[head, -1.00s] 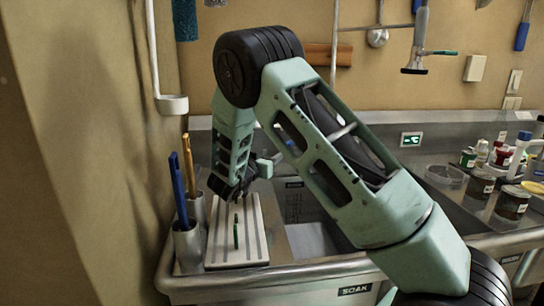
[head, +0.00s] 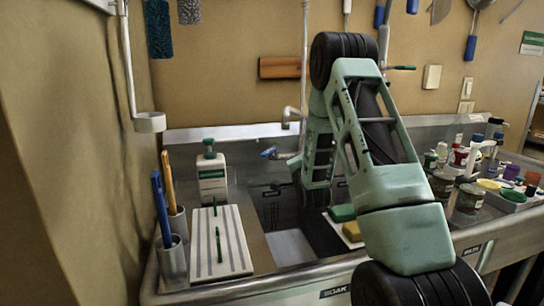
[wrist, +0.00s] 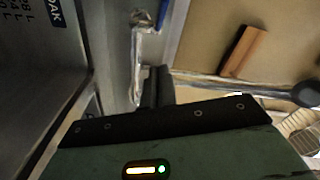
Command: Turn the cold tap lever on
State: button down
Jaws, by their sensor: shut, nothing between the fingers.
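The cold tap lever with its blue end (head: 269,153) sticks out left of the tap at the back of the sink. It also shows at the top of the wrist view (wrist: 162,14). The metal tap spout (head: 289,114) rises beside my arm, which hides part of the tap. My gripper (head: 318,196) hangs over the sink, to the right of and below the lever. Its dark fingers show in the wrist view (wrist: 157,86), shut and empty, apart from the lever.
A soap bottle (head: 211,173) and a striped board (head: 222,240) stand left of the basin. Cups with blue (head: 160,208) and orange (head: 167,180) handles stand by the left wall. A green sponge (head: 342,212) lies right of my gripper. Jars (head: 469,199) crowd the right counter.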

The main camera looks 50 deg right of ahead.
jog(key=s+a+m+t+y, duration=0.1)
jog(key=s+m+y, duration=0.1)
jog(key=s+y, duration=0.15)
jog(key=p, duration=0.4)
send_near(267, 156)
jog(key=w+d, duration=0.5)
jog(key=d, duration=0.1)
jog(key=shift+w+a+f, duration=0.1)
jog(key=shift+w+a, duration=0.05)
jog(key=shift+w, duration=0.6)
jog(key=shift+w+a+b, duration=0.85)
jog(key=shift+w+b, duration=0.3)
jog(key=shift+b, duration=0.1)
